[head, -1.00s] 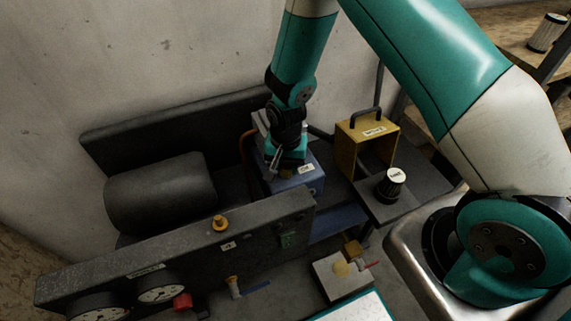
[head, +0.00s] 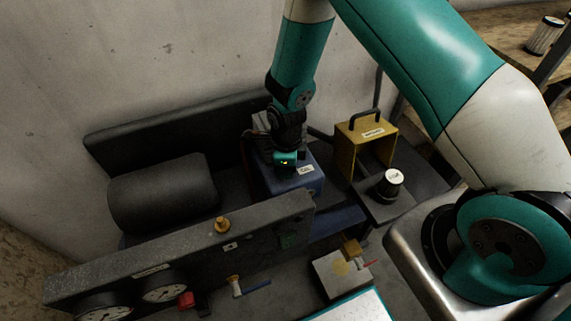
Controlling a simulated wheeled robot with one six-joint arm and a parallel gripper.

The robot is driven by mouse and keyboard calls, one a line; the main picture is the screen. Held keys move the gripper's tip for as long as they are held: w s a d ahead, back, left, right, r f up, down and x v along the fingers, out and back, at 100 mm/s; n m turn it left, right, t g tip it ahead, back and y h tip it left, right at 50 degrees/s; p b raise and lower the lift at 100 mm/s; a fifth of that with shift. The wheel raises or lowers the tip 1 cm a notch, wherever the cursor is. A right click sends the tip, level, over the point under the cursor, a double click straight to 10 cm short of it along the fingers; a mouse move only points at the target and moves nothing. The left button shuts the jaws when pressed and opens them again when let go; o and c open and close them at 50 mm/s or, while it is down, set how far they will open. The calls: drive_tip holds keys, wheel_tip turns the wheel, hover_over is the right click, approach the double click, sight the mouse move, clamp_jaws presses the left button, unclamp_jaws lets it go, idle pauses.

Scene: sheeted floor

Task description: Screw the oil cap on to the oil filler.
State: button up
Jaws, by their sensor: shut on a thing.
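My gripper (head: 285,165) is at the top of the blue machine block (head: 298,188), to the left of its small white label (head: 306,169). It points down and is shut on the oil cap, of which at most a small yellow spot shows between the dark and teal parts of the hand. The oil filler is hidden under the gripper. I cannot tell whether the cap touches the filler or how it sits on it.
A yellow frame with a black handle (head: 366,128) and a black, white-topped filter (head: 390,183) stand to the right. A dark panel with gauges (head: 165,287) and a brass knob (head: 222,224) lies in front. A black cylinder (head: 165,193) is at left.

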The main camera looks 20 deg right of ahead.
drive_tip(key=m, duration=0.2)
drive_tip(key=shift+s+m, duration=0.1)
drive_tip(key=shift+m, duration=0.2)
drive_tip(key=o, duration=1.1)
drive_tip(key=shift+c, duration=0.8)
drive_tip(key=n, duration=0.9)
drive_tip(key=shift+p, duration=0.4)
drive_tip(key=n, duration=1)
drive_tip(key=shift+n, duration=0.3)
